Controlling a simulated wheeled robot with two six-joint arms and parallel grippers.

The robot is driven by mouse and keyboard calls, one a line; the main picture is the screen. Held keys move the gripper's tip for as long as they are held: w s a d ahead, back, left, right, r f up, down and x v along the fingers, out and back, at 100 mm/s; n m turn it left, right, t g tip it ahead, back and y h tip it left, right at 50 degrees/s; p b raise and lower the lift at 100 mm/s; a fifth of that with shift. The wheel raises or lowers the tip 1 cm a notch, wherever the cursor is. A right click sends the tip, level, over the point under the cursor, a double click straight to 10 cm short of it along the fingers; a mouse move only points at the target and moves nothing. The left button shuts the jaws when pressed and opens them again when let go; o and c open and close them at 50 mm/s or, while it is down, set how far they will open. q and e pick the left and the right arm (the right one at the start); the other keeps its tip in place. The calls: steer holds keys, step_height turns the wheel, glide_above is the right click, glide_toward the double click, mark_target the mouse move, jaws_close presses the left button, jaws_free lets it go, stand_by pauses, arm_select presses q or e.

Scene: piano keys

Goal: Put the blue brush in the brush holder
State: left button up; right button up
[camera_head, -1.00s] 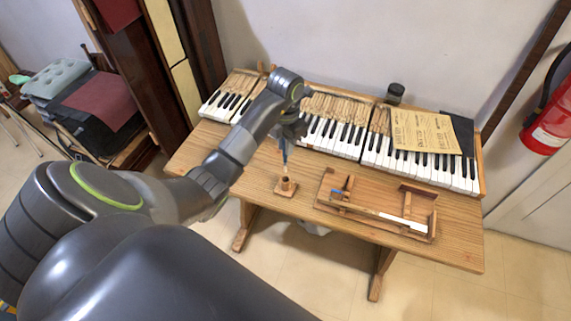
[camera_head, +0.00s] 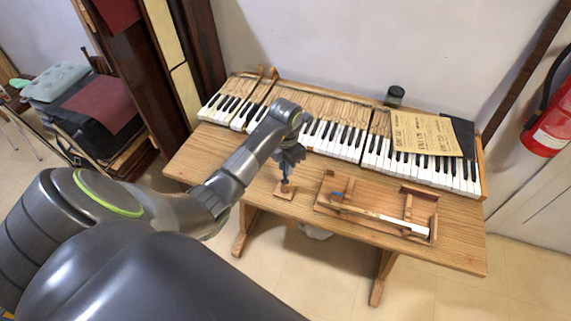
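The blue brush (camera_head: 285,173) is upright under my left gripper (camera_head: 287,159), directly over the brush holder. Its lower end meets the top of the holder and seems to be inside it, but the detail is small. The brush holder (camera_head: 285,191) is a small wooden block with a short cup, standing near the table's front edge. My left gripper is close above the holder, and its fingers appear closed around the brush's upper part. My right gripper does not show in the head view.
A wooden tray (camera_head: 321,201) with a piano key part lies right of the holder. Piano keys (camera_head: 345,140) line the back of the wooden table (camera_head: 455,240). The table between holder and tray is narrow but clear.

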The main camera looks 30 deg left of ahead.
arm_select(q)
steer(key=o, duration=0.4)
steer(key=shift+c, duration=0.2)
steer(key=shift+r, duration=0.25)
steer(key=shift+w+r, duration=0.1)
steer(key=shift+r, duration=0.2)
step_height(320, 180, up, 3)
steer(key=shift+r+b, duration=0.15)
steer(key=shift+b, duration=0.55)
step_height(320, 180, up, 6)
steer(key=p, duration=0.5)
steer(key=shift+r, duration=0.2)
steer(key=shift+r+p, duration=0.8)
steer(key=shift+p, duration=0.25)
